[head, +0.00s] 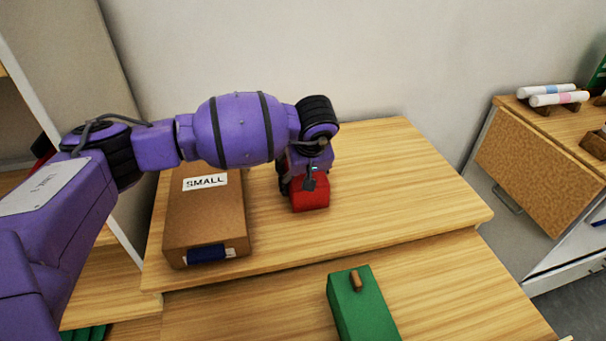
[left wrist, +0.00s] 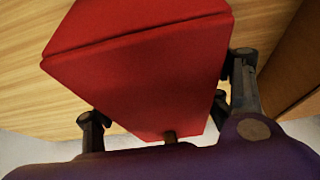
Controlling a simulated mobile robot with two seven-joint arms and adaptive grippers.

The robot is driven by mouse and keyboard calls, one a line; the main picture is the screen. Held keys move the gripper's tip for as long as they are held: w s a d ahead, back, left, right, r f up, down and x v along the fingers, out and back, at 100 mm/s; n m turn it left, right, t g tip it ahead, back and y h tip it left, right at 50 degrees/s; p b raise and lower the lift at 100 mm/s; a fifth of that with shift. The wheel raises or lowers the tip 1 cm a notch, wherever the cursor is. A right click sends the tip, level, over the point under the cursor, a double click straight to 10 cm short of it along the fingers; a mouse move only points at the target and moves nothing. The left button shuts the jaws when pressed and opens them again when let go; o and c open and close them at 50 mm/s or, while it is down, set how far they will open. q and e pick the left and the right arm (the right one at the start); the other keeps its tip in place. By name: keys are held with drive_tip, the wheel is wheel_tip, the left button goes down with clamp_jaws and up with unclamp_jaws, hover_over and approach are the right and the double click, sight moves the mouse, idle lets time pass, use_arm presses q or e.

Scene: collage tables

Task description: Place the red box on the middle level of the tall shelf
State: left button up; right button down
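The red box (head: 310,194) stands on the raised wooden tier of the table, right of a cardboard box. My left gripper (head: 302,178) is over it, partly hidden by my arm. In the left wrist view, the red box (left wrist: 150,75) fills the space between the two fingers of my left gripper (left wrist: 165,100). The fingers lie close along opposite sides; I cannot tell whether they press on it. A small knob shows on the box. A tall shelf unit (head: 78,60) with wooden boards stands at the left, partly hidden by my arm. My right gripper is not in view.
A cardboard box labelled SMALL (head: 205,215) stands close left of the red box. A green box (head: 362,305) with a knob is on the lower front tier. The raised tier (head: 400,190) is clear to the right. A cabinet (head: 535,160) with rolls stands farther right.

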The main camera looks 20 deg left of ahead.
use_arm(q)
drive_tip(key=shift+o, duration=1.3)
drive_tip(key=shift+r, duration=0.1)
